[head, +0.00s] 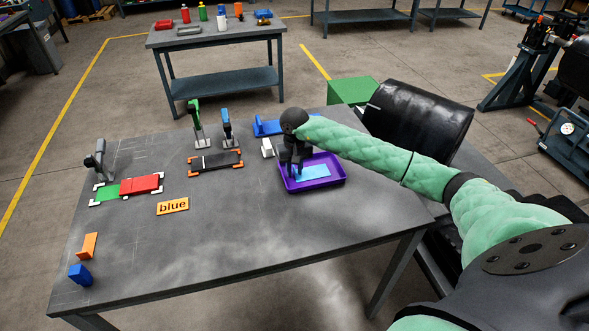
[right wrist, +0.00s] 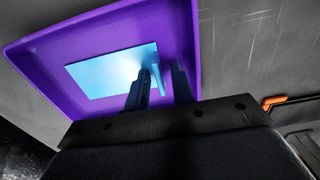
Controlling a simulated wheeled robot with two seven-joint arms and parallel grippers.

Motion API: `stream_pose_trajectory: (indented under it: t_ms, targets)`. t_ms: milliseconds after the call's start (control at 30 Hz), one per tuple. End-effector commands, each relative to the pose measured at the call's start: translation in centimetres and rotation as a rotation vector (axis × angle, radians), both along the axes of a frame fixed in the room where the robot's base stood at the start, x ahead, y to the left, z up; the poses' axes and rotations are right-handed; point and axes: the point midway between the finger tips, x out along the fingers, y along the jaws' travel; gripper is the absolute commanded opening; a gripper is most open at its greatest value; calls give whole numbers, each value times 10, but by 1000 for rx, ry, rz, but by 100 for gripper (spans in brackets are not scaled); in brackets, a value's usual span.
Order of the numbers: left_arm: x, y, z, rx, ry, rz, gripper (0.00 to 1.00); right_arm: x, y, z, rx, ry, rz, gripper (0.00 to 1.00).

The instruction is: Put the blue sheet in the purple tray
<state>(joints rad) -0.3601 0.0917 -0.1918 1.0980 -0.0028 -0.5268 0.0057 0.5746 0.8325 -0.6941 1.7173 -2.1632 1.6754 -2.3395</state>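The light blue sheet (head: 313,173) lies flat inside the purple tray (head: 335,184) on the grey table. In the right wrist view the sheet (right wrist: 100,76) rests on the floor of the tray (right wrist: 28,58), and a thin light blue tab (right wrist: 157,77) stands up at its near right end. My right gripper (head: 295,172) points down over the left part of the tray. In the right wrist view its two dark fingers (right wrist: 160,84) are apart, with the tab between them and a gap visible on each side. My left gripper is in neither view.
A blue block (head: 268,127) stands behind the tray.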

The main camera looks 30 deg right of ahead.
Motion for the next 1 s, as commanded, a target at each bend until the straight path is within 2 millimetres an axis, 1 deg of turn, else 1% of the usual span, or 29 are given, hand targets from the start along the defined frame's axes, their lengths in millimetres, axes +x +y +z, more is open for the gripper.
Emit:
stream_pose_trajectory:
  t_ms: [467, 533, 600, 667, 767, 800, 833, 1000]
  targets:
    - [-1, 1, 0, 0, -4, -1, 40, 0, 0, 2, 0, 0, 0, 26]
    - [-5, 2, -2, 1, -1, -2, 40, 0, 0, 4, 0, 0, 0, 26]
    - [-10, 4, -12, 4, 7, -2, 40, 0, 0, 4, 0, -1, 0, 26]
    - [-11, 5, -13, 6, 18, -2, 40, 0, 0, 7, 0, -1, 0, 26]
    - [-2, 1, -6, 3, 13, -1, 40, 1, -1, 13, 0, -1, 0, 26]
    - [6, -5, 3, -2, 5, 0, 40, 1, -1, 16, 0, -2, -1, 26]
    - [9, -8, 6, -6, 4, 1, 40, 1, -1, 18, -1, -3, -1, 26]
    - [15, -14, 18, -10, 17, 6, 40, 1, 0, 33, -1, -3, 0, 26]
